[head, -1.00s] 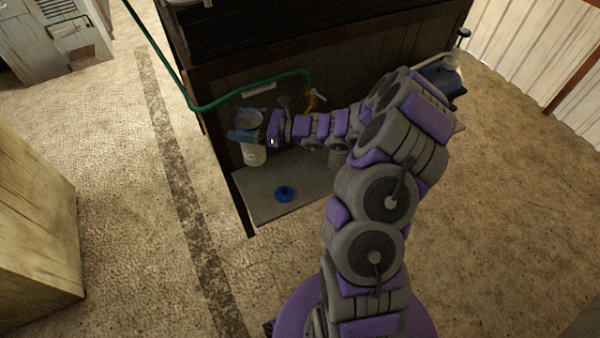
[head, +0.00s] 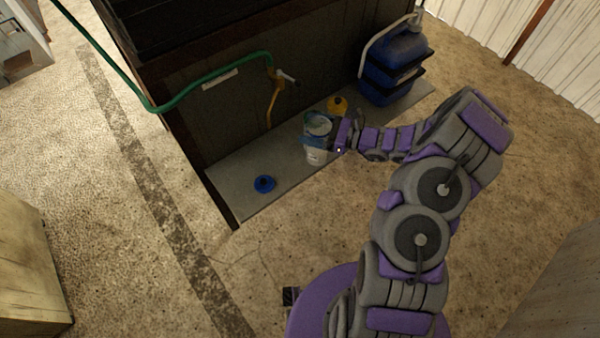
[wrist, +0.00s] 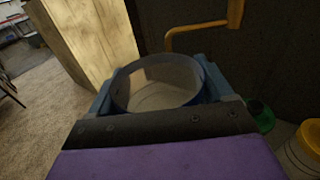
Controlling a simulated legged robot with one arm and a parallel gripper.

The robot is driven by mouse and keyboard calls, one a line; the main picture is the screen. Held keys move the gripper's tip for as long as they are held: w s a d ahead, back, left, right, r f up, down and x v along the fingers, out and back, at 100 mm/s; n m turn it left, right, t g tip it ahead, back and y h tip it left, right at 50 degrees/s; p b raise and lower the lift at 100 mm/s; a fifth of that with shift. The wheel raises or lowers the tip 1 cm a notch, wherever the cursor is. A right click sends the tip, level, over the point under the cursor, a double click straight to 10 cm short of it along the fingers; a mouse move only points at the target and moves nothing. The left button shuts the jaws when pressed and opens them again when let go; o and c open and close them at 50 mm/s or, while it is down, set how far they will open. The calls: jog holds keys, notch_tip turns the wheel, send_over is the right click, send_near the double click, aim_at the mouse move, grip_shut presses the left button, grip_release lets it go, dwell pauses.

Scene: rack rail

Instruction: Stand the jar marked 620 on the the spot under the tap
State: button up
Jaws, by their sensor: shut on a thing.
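My gripper (head: 318,133) has blue fingers and is shut around a pale, open-topped jar (head: 315,157). In the wrist view the jar's round open mouth (wrist: 158,88) sits upright between the fingers. No marking is readable, so I cannot confirm 620. The tap (head: 280,75) is on the dark panel, with an orange pipe (head: 270,108) running down from it. The jar is to the right of this pipe and in front of the panel, over the grey slab (head: 232,178). I cannot tell whether its base touches the slab.
A blue round piece (head: 265,184) lies on the slab at left. A yellow-topped container (head: 337,105) stands behind the jar, with a green item (wrist: 260,115) nearby in the wrist view. A blue canister (head: 393,68) stands at right. A green hose (head: 210,91) crosses the panel.

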aim_at(315, 153)
jog(key=s+f, duration=0.1)
jog(key=f, duration=0.1)
jog(key=s+a+f+n+g, duration=0.1)
jog(key=f, duration=0.1)
jog(key=s+f+g+b, duration=0.1)
jog(key=f, duration=0.2)
jog(key=shift+s+a+y, duration=0.15)
jog(key=shift+a+y, duration=0.15)
jog(key=s+a+f+n+g, duration=0.2)
jog(key=s+a+f, duration=0.2)
jog(key=f, duration=0.1)
jog(key=w+a+f+b, duration=0.1)
jog(key=w+a+b, duration=0.4)
jog(key=w+a, duration=0.4)
jog(key=shift+w+f+y+b, duration=0.3)
jog(key=shift+w+f+b, duration=0.1)
jog(key=shift+w, duration=2.3)
jog(key=shift+f, duration=0.45)
jog(key=o, duration=1.3)
